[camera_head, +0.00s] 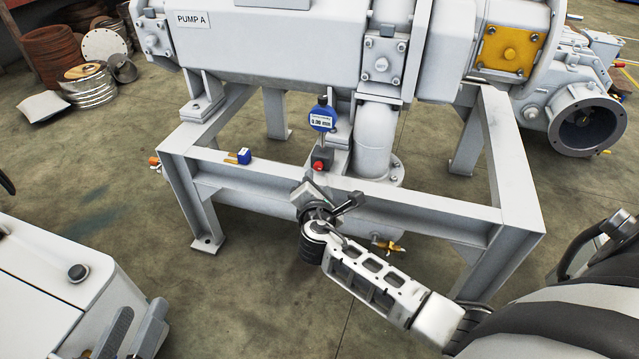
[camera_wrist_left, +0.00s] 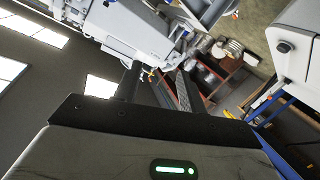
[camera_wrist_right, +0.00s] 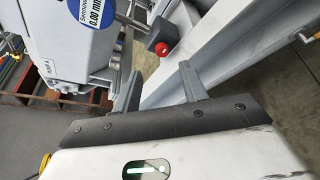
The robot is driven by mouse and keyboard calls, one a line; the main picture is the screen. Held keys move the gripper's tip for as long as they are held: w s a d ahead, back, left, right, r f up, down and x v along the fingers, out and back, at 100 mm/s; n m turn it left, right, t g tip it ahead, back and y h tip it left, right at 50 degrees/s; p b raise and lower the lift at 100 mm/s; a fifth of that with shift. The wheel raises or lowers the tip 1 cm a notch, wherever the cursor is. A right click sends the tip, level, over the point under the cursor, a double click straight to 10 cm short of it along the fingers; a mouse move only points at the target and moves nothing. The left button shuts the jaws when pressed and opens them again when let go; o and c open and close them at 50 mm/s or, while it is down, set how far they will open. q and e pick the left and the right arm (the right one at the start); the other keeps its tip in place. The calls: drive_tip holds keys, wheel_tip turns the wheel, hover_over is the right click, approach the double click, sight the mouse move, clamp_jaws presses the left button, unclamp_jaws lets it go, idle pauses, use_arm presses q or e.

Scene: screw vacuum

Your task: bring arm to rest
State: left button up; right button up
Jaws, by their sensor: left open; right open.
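My right gripper (camera_head: 331,197) is open and empty. My left gripper (camera_head: 132,333) is at the lower left edge of the head view, fingers apart and empty. The left wrist view (camera_wrist_left: 158,80) also shows its spread fingers with nothing between them. A blue dial gauge (camera_head: 322,118) stands upright above the red knob and reads 0.00 mm.
The grey pump frame (camera_head: 440,209) and the pump labelled PUMP A (camera_head: 270,45) fill the middle. A small blue item with an orange tip (camera_head: 243,157) lies on the beam. A white cabinet (camera_head: 40,285) stands at lower left. Floor shows between cabinet and frame.

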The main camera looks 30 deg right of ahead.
idle(0.3)
use_arm(q)
drive_tip(key=s+a+r+g+y+p, duration=0.2)
drive_tip(key=a+r+p, duration=0.4)
drive_tip(key=p, duration=1.8)
drive_tip(key=r+g+y, duration=0.1)
drive_tip(key=y, duration=0.1)
drive_tip(key=shift+s+a+r+y+p, duration=0.15)
drive_tip(key=shift+a+y+p, duration=0.15)
drive_tip(key=shift+a+y, duration=0.1)
use_arm(e)
drive_tip(key=s+a+r+m+g+y, duration=0.1)
drive_tip(key=s+a+r+m+y, duration=0.4)
drive_tip(key=s+a+r+m, duration=0.3)
drive_tip(key=s+a+r+m+g+y, duration=0.1)
drive_tip(key=s+a+r+m+y, duration=0.5)
drive_tip(key=s+r, duration=0.7)
drive_tip(key=s+a+m, duration=0.1)
drive_tip(key=a+m, duration=0.1)
drive_tip(key=m, duration=0.1)
drive_tip(key=shift+s+r+m+y, duration=0.25)
drive_tip(key=shift+s+m+y, duration=0.05)
drive_tip(key=shift+m, duration=0.1)
